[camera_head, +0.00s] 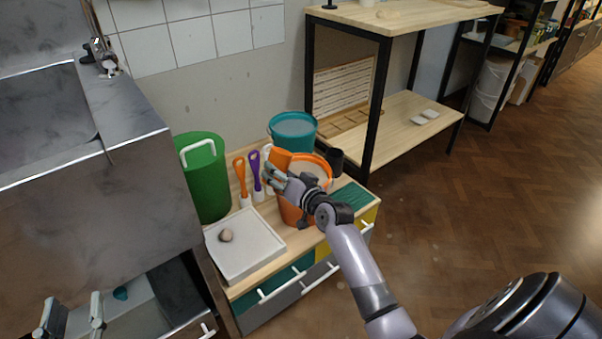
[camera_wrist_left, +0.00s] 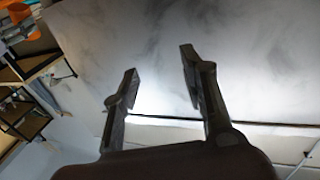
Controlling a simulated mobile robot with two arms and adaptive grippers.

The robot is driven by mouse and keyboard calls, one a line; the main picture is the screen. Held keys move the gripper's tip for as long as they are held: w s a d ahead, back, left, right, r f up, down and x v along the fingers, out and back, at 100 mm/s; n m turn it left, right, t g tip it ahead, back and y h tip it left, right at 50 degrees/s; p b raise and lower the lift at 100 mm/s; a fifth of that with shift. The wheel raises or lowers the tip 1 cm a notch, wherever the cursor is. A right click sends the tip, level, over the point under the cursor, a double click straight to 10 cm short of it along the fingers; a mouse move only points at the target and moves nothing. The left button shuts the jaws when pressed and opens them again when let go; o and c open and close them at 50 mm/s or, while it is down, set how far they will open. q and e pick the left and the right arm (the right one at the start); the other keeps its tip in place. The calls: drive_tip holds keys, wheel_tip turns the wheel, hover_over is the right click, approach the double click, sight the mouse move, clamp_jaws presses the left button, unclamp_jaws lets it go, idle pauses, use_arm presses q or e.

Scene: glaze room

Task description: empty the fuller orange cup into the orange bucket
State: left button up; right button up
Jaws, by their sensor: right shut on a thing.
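The orange bucket (camera_head: 290,213) stands on the wooden top of a low drawer unit, with pale material visible inside. My right gripper (camera_head: 277,176) is at its left rim, shut on an orange cup (camera_head: 281,158). The cup is tilted over the bucket's left side; its contents are hidden and I cannot see anything flowing. My left gripper (camera_head: 73,313) is open and empty at the lower left, in front of the grey metal cabinet. In the left wrist view its open fingers (camera_wrist_left: 160,62) face a grey marbled surface. I see no second orange cup.
A green bucket (camera_head: 206,185), a teal bucket (camera_head: 293,133), a dark cup (camera_head: 336,160) and orange- and purple-handled brushes (camera_head: 255,172) crowd around the orange bucket. A white tray (camera_head: 262,262) holds a small brown lump. A wooden shelf (camera_head: 385,130) stands behind. The right-hand floor is clear.

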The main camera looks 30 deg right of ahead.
drive_tip(key=n, duration=0.1)
drive_tip(key=a+f+n+b, duration=0.1)
drive_tip(key=a+f+n+t, duration=0.1)
drive_tip(key=n, duration=0.1)
drive_tip(key=shift+s+a+f+h, duration=0.2)
drive_tip(key=shift+s+a+h, duration=0.05)
drive_tip(key=shift+s+h, duration=0.05)
use_arm(q)
wheel_tip(320, 180, up, 8)
drive_tip(key=s+t+h, duration=0.1)
drive_tip(key=s+t, duration=0.1)
drive_tip(key=t, duration=0.3)
drive_tip(key=shift+d+h+b, duration=0.3)
drive_tip(key=shift+h+b, duration=0.1)
use_arm(e)
drive_tip(key=shift+s+a+f+n+t, duration=0.1)
drive_tip(key=shift+a+f+n+t, duration=0.15)
drive_tip(key=shift+n, duration=0.55)
drive_tip(key=shift+r, duration=0.1)
drive_tip(key=shift+a, duration=0.1)
